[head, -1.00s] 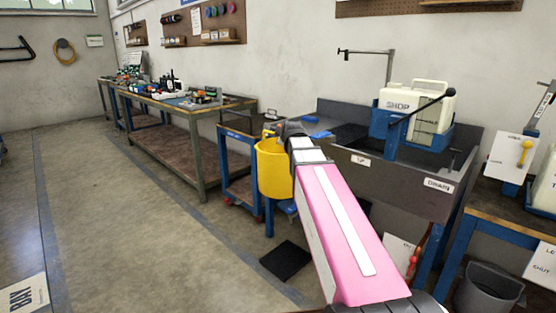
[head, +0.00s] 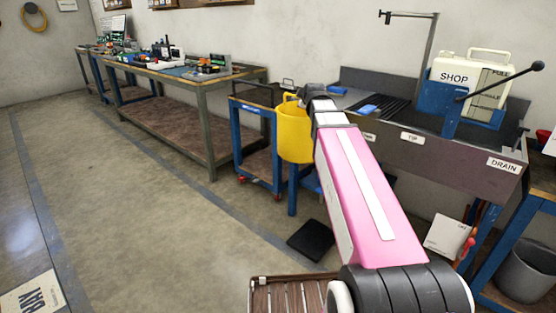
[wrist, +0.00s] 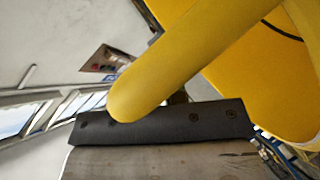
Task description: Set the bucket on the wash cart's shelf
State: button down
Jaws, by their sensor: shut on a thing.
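The yellow bucket (head: 294,135) hangs upright in front of my arm, near the middle of the head view. My gripper (head: 303,97) is shut on the bucket at its top; the fingers are mostly hidden behind my wrist. In the wrist view the bucket's yellow surface (wrist: 265,75) fills the upper right, with a rounded yellow bar crossing in front.
A grey sink bench (head: 440,150) with a SHOP tank (head: 455,75) stands to the right. A long workbench (head: 185,85) stands left of the cart. A black mat (head: 311,240) and a slatted wooden surface (head: 290,290) lie in front. Floor at left is clear.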

aim_at(270, 165)
jog(key=i+j+z, duration=0.1)
jog(key=j, duration=0.35)
jog(key=i+j+z, duration=0.15)
jog(key=j, duration=0.35)
jog(key=i+j+z, duration=0.1)
jog(key=i+j, duration=0.15)
jog(key=j, duration=0.3)
jog(key=i+j+z, duration=0.15)
jog(key=j, duration=0.35)
jog(key=j+z, duration=0.1)
jog(key=j, duration=0.4)
jog(key=i+j+z, duration=0.15)
jog(key=j, duration=0.4)
